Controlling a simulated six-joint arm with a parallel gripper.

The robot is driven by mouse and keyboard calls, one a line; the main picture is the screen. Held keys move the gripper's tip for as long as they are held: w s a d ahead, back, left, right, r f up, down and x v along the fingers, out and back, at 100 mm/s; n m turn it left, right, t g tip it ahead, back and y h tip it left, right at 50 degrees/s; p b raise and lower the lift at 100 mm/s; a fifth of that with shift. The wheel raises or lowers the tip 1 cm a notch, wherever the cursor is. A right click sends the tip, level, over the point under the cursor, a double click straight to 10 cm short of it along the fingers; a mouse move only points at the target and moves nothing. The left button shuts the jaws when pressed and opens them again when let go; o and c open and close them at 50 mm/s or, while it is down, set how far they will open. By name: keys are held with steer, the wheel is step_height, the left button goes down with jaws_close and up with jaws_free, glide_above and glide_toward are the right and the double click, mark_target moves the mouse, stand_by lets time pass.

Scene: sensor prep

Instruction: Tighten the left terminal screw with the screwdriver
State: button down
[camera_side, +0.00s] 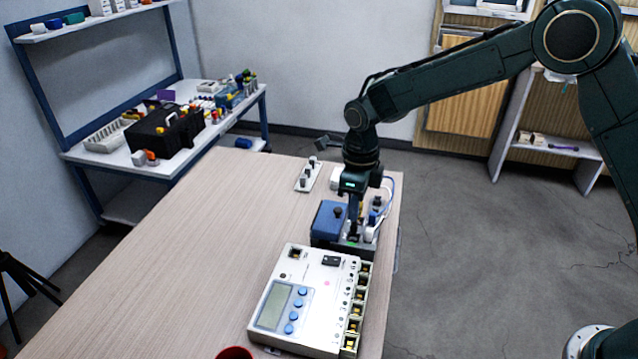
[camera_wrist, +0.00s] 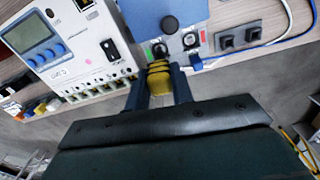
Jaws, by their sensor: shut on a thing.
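My gripper (camera_wrist: 161,84) is shut on the yellow and black handle of the screwdriver (camera_wrist: 159,80). The handle stands between the two fingers and hides the screwdriver's shaft and tip. Just beyond it in the wrist view is the left terminal (camera_wrist: 158,48), at the front of a blue sensor box (camera_wrist: 140,14). Another round terminal (camera_wrist: 190,40) lies to its right. I cannot tell whether the tip touches the screw. In the side view my gripper (camera_side: 353,232) points down over the front part of the blue box (camera_side: 328,219); the screwdriver is hardly visible there.
A white meter unit (camera_side: 318,280) with a display stands close in front of the blue box on the wooden table (camera_side: 190,265). A white strip with black knobs (camera_side: 308,176) lies behind. Cables (camera_wrist: 275,40) run at the box's right. The table's left side is clear.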

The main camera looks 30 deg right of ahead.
steer(key=shift+r, duration=0.25)
steer(key=shift+r, duration=0.35)
steer(key=shift+r, duration=0.95)
